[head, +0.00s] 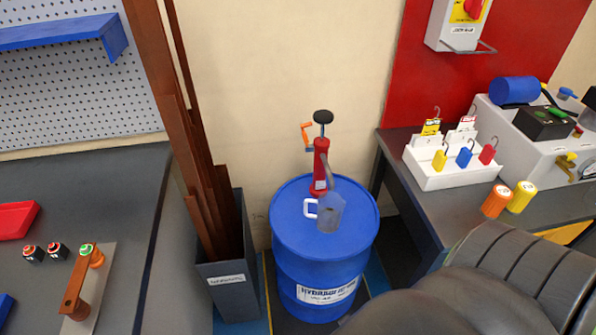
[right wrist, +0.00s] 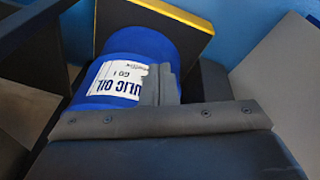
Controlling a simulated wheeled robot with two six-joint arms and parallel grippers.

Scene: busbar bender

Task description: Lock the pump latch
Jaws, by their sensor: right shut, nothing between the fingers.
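A red hand pump (head: 320,165) stands upright on the lid of a blue hydraulic oil drum (head: 284,228). The pump has a black knob (head: 323,117) on top and an orange latch lever (head: 305,133) at its upper left, pointing up. A translucent jug (head: 331,213) with a white handle is under the pump's grey spout. My right gripper (right wrist: 165,82) is shut and empty in the right wrist view, in front of the drum's label (right wrist: 112,80). My right arm fills the lower right of the head view, its gripper hidden there. My left gripper is not in view.
A dark bin (head: 228,285) of brown bars stands left of the drum. A bench at right holds a white lock rack (head: 447,168), orange (head: 496,201) and yellow (head: 522,197) cylinders, and a machine (head: 540,135). A left bench carries a red tray (head: 15,219).

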